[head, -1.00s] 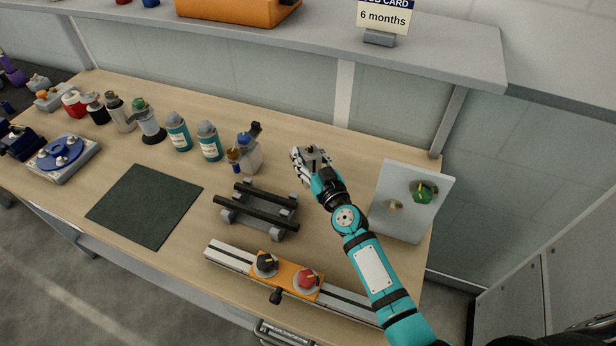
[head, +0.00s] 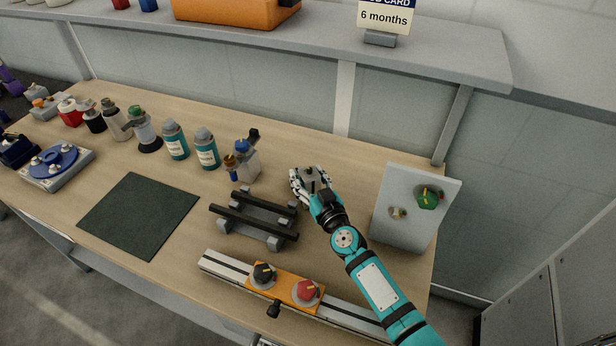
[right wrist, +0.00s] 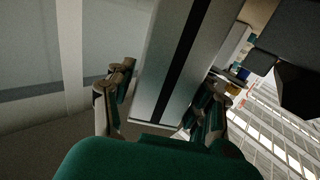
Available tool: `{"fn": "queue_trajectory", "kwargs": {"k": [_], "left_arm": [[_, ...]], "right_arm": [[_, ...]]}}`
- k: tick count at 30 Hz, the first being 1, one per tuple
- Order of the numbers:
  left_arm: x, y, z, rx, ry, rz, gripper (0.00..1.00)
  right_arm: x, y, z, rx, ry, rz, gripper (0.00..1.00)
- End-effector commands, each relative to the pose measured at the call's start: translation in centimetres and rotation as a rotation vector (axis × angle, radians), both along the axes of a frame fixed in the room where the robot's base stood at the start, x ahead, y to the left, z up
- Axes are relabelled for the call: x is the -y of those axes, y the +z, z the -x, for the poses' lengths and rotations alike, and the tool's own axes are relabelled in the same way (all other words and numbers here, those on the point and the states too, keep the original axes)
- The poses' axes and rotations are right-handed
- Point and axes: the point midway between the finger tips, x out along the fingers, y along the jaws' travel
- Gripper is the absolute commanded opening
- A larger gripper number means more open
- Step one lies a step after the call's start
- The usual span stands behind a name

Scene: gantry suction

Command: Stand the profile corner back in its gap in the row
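My right gripper (head: 309,184) is over the right half of the bench, just behind and right of the black-railed rack. It is closed around a grey piece (head: 313,173), which looks like the profile corner. In the right wrist view the grey profile (right wrist: 172,65), with a dark slot along it, stands between the fingers (right wrist: 160,108). The row along the back of the bench has teal bottles (head: 206,150) and a grey block with blue and black parts (head: 244,163). I cannot tell which space is the gap. My left gripper is out of view.
The rack (head: 254,218) lies left of my gripper. A rail (head: 222,267) with an orange carriage (head: 285,287) runs along the front. An upright grey panel with a green knob (head: 411,205) stands right. A dark mat (head: 138,215) lies left. A shelf (head: 430,62) overhangs the back.

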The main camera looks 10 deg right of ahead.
Motion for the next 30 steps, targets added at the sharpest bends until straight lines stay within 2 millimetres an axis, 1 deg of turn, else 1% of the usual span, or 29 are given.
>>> {"fn": "queue_trajectory", "kwargs": {"k": [1,2,9,12,13,17,24,27,30], "left_arm": [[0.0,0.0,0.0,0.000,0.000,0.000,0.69],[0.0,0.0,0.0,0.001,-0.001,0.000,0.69],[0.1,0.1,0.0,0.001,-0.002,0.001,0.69],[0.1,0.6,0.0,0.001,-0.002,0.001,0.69],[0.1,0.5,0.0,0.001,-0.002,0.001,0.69],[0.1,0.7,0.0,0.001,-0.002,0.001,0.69],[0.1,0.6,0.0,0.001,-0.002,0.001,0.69],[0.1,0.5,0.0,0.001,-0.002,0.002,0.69],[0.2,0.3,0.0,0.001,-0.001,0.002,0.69]], "right_arm": [[0.0,0.0,0.0,0.000,0.000,0.000,0.62],[0.0,0.0,0.0,0.000,0.000,0.000,0.65],[0.0,0.1,0.0,0.000,0.000,0.000,0.65],[0.0,0.6,0.0,0.000,0.000,0.000,0.65],[0.1,0.4,0.3,-0.002,0.000,0.000,0.65],[0.5,0.3,2.5,-0.003,0.000,0.000,0.65],[1.6,0.2,7.7,-0.003,0.000,0.002,0.65],[1.9,0.3,9.5,-0.002,0.001,0.001,0.65],[2.2,0.3,10.7,-0.002,0.000,0.001,0.65]]}}
